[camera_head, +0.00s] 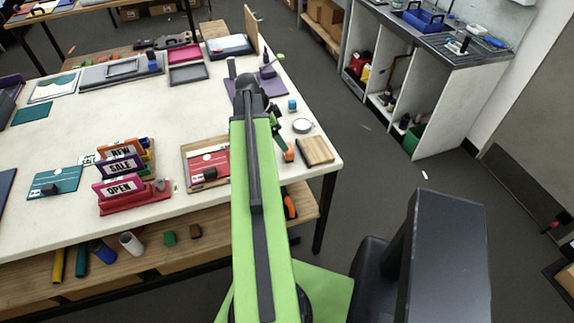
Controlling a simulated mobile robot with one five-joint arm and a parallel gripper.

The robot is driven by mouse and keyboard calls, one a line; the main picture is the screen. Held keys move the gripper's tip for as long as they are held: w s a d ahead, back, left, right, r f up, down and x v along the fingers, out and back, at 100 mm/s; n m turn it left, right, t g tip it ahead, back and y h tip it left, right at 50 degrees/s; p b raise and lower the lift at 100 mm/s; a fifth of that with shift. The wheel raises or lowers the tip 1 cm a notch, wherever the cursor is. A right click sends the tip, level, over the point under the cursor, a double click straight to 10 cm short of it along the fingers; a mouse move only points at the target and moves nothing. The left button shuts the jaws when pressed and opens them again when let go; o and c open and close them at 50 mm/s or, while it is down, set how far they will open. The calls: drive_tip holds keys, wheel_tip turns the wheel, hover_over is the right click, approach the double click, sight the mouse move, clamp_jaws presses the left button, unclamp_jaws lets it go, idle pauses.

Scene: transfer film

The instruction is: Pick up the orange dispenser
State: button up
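A small orange object (288,151), with a dark part on it, sits near the right front edge of the white table, just right of my green arm; it may be the orange dispenser. A second orange object (290,206) shows lower down at the right end of the shelf under the table. I cannot tell for sure which is the dispenser. My arm reaches over the table, and its dark end joint is above the table's right part. Dark and green parts beside it are too small to read, so my gripper's fingers cannot be made out.
Left of my arm are a red card on a tray (207,163) and sign stands (122,190). Open floor (385,175) lies between the table and the sink cabinet (460,100).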

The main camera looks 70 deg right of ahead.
sight(288, 153)
drive_tip(key=b+x, duration=0.2)
drive_tip(key=x, duration=0.2)
drive_tip(key=shift+w+a+f, duration=0.1)
drive_tip(key=shift+f, duration=0.1)
drive_tip(key=shift+f+b, duration=0.1)
drive_tip(key=shift+b, duration=0.25)
drive_tip(key=b+x, duration=0.5)
drive_tip(key=shift+f, duration=0.15)
drive_tip(key=shift+c, duration=0.4)
drive_tip(key=c, duration=1.5)
